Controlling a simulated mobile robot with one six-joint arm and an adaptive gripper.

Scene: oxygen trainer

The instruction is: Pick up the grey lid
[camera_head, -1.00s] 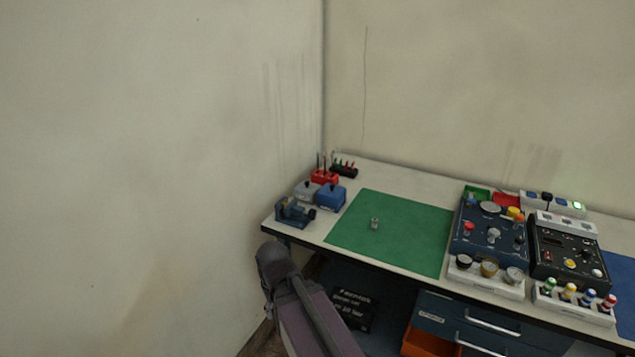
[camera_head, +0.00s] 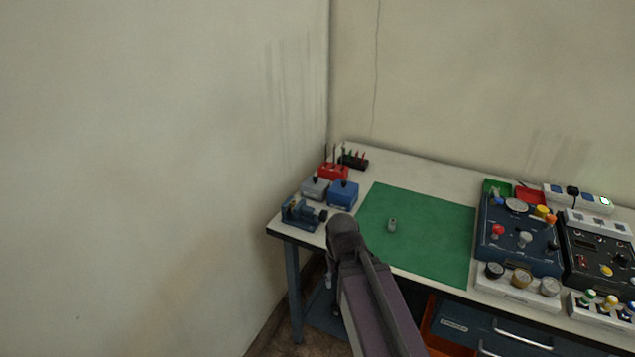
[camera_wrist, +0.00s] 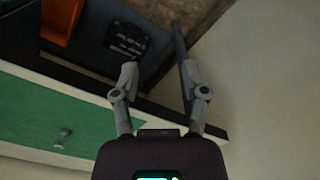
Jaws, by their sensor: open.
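The grey lid (camera_head: 315,186), with a dark knob on top, appears to sit on a small grey box at the left end of the workbench in the head view. It is beside the blue box (camera_head: 343,191). The lid is not visible in the wrist view. My gripper (camera_wrist: 158,76) is open and empty in the wrist view, its fingers over the bench's edge. In the head view my arm reaches up in front of the bench, right of and nearer than the lid, and mostly hides the gripper.
A blue vise-like fixture (camera_head: 300,213) stands just in front of the grey box. A red holder (camera_head: 333,171) is behind. A green mat (camera_head: 435,240) bears a small metal part (camera_head: 392,225). Control panels (camera_head: 518,235) fill the right. The wall (camera_head: 160,180) is close at left.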

